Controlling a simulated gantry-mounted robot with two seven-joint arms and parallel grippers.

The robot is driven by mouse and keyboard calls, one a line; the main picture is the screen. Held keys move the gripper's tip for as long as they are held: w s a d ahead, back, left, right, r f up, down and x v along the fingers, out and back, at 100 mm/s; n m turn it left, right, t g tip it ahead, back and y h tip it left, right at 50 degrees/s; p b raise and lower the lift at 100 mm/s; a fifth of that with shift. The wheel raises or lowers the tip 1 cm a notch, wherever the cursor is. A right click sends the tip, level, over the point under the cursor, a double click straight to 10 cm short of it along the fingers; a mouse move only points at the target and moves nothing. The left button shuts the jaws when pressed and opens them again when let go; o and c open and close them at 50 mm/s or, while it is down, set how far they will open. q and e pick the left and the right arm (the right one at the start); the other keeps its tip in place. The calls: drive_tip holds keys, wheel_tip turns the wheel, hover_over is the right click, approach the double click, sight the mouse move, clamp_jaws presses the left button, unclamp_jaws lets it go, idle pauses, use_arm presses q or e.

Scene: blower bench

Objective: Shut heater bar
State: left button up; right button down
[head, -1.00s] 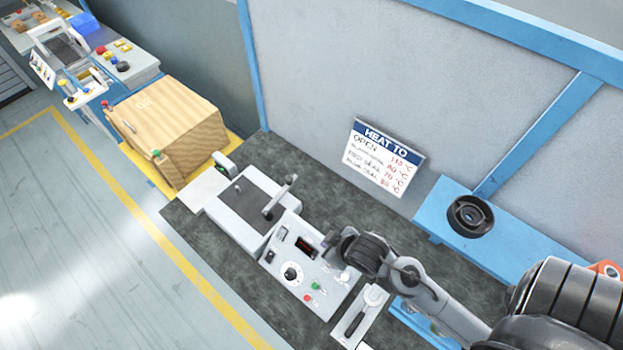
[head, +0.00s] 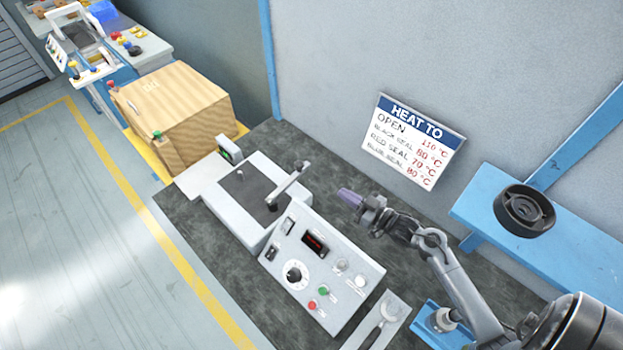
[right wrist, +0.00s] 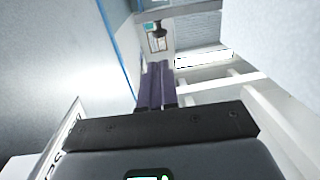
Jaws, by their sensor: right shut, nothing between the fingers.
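The heater bar (head: 288,185) is a grey bar on the white heater unit (head: 235,228) with a dark top plate. It stands raised and tilted, its far end up toward the wall. My right gripper (head: 347,196) has purple fingers and is shut and empty. It is to the right of the bar, behind the control box, apart from the bar. In the right wrist view its purple fingers (right wrist: 155,85) lie together and point away from the camera. My left gripper is in neither view.
The control box (head: 325,268) with a dial and buttons stands in front of my right gripper. A "HEAT TO" sign (head: 414,140) is on the wall behind. A blue shelf (head: 480,200) carries a black ring (head: 524,210).

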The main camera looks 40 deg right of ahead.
sight(303, 168)
drive_tip(key=w+a, duration=0.1)
drive_tip(key=w, duration=0.8)
drive_tip(key=w+a, duration=0.1)
drive_tip(key=w, duration=0.3)
drive_tip(key=shift+w+a, duration=0.3)
drive_tip(key=shift+w, duration=0.05)
